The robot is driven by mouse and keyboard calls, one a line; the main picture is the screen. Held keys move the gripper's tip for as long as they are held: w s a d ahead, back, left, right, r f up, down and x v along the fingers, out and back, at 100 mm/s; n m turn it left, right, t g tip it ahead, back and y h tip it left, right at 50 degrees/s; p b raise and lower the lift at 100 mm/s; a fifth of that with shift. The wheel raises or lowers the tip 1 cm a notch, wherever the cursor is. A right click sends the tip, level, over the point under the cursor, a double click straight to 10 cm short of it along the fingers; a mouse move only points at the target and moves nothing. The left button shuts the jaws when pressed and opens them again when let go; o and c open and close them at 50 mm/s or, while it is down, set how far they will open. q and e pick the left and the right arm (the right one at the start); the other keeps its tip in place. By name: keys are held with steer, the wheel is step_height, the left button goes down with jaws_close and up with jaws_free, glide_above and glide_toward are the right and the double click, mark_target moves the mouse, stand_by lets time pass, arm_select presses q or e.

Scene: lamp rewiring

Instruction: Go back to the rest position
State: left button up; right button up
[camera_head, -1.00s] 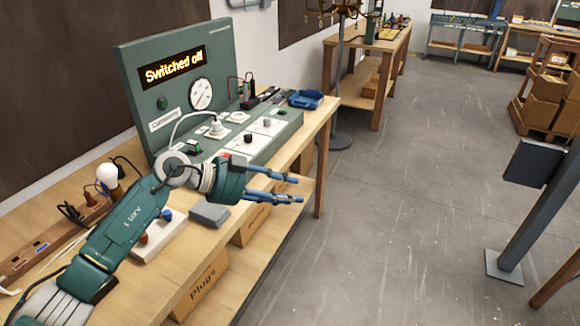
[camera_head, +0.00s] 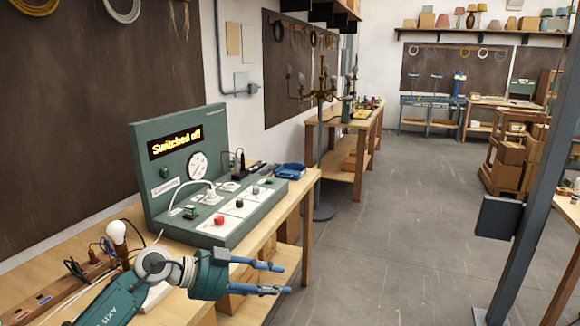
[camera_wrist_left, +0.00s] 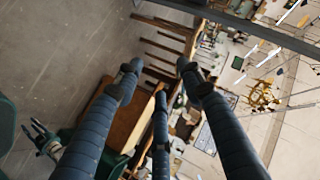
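My left gripper (camera_head: 283,278) is at the lower middle of the head view, in front of the workbench's front edge. Its blue fingers are spread and point right. Nothing is between them. In the left wrist view, the dark blue fingers (camera_wrist_left: 158,82) are apart and empty. The green test panel (camera_head: 190,125) stands on the bench behind the gripper and reads "Switched off". The gripper is apart from it.
A lit-looking white bulb (camera_head: 117,231) and a wooden strip (camera_head: 60,285) are on the bench at left. A blue tray (camera_head: 290,171) lies at the bench's far end. A dark post (camera_head: 535,200) stands at right. Grey floor (camera_head: 385,230) between is clear.

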arm_select(q)
steer(key=w+a+f+n+t+y, duration=0.1)
steer(key=a+f+n+t, duration=0.3)
steer(key=f, duration=0.6)
steer(key=w+a+f+n+t, duration=0.2)
steer(key=f+n+t, duration=0.3)
steer(key=f, duration=0.5)
steer(key=s+a+f+n+g+y, duration=0.1)
steer(key=s+a+f+n+y, duration=0.3)
steer(key=f, duration=0.7)
steer(key=s+a+f+n+g+y, duration=0.1)
steer(key=s+a+f+n+y, duration=0.2)
steer(key=s+a+f, duration=0.5)
steer(key=s+a+f+n+g+y, duration=0.1)
steer(key=s+f+n+g+y, duration=0.25)
steer(key=s+f, duration=1.4)
steer(key=s+f+g, duration=0.2)
steer(key=s+f, duration=0.1)
steer(key=s, duration=0.6)
steer(key=s+f+g, duration=0.2)
steer(key=s+f, duration=0.1)
steer(key=s, duration=0.7)
steer(key=s+f+g, duration=0.3)
steer(key=s, duration=0.7)
steer(key=shift+s+a+f+n+y, duration=0.15)
steer(key=shift+a+f+n+y, duration=0.1)
steer(key=shift+n+y, duration=0.1)
